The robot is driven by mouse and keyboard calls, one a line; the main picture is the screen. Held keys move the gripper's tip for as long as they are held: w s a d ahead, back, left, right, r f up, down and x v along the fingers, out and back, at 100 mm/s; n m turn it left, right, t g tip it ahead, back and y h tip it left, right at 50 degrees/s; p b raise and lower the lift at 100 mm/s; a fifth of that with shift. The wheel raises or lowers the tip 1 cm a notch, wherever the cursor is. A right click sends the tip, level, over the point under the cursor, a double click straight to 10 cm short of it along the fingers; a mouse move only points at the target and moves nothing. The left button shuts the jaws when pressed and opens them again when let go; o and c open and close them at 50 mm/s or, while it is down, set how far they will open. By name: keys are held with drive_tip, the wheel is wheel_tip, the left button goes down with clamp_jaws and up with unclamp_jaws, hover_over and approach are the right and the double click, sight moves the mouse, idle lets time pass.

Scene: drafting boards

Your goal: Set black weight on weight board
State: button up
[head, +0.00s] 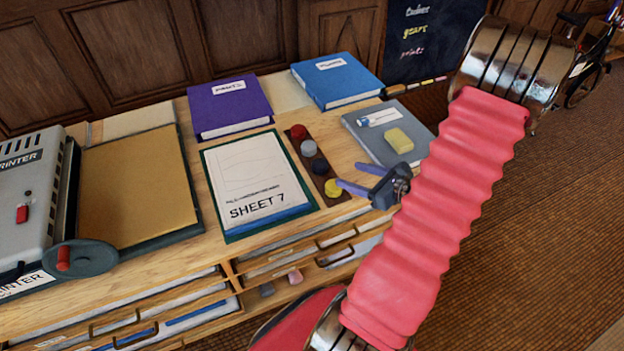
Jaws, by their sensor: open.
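The weight board (326,178) is a narrow dark brown strip on the wooden desk, right of the sheet marked SHEET 7. A red weight, a grey weight, a black weight (320,167) and a yellow weight show in a row along it, from far to near. The black one looks like a low dark round shape between grey and yellow; its height is hard to tell. My gripper (350,177) is open, with blue-purple fingers pointing left. Its fingertips are just right of the yellow and black weights. I see nothing between the fingers.
The SHEET 7 board (228,230) lies left of the weights. A grey book (365,136) with a yellow block (399,140) lies behind my gripper. A printer (30,190) is far left. An open drawer (335,262) sits below the desk edge.

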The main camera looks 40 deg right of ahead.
drive_tip(key=w+a+r+n+g+y, duration=0.1)
drive_tip(key=a+r+n+g+y, duration=0.1)
drive_tip(key=a+r+n, duration=0.35)
drive_tip(key=w+a+r+n+g+y, duration=0.25)
drive_tip(key=a+n, duration=0.35)
drive_tip(key=a, duration=0.4)
drive_tip(key=a+r+n+g+y, duration=0.1)
drive_tip(key=a+r+n+g, duration=0.2)
drive_tip(key=a+n, duration=0.35)
drive_tip(key=s+a+r+n+h, duration=0.3)
drive_tip(key=a+r+n, duration=0.3)
drive_tip(key=n, duration=0.2)
drive_tip(key=s+a+r+n+h, duration=0.4)
drive_tip(key=a+r+n, duration=0.2)
drive_tip(key=r+n, duration=0.1)
drive_tip(key=shift+s+n, duration=0.25)
drive_tip(key=shift+n, duration=0.65)
